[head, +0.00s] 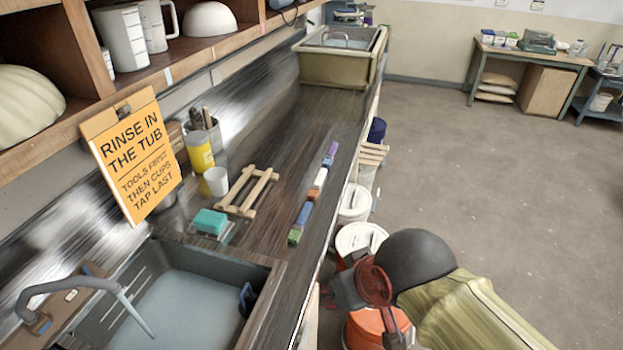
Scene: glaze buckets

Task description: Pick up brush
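I cannot pick out a brush for certain. Several thin upright handles (206,117) stand in a grey holder behind a yellow bottle (199,152) on the counter; they may include a brush, but their lower ends are hidden. A small dark blue item (247,299) sits at the right wall of the sink, too unclear to name. My gripper (362,288), in dark grey and dark red, is at the lower right, beyond the counter's front edge and above the floor buckets. It is well apart from the handles. Its fingers are not clear enough to tell open from shut.
The counter holds a white cup (216,181), a teal sponge (210,221), a wooden rack (247,191) and a row of coloured blocks (305,212). An orange sign (133,155) hangs before the left shelf. White-lidded buckets (355,203) line the counter's front. The floor at right is clear.

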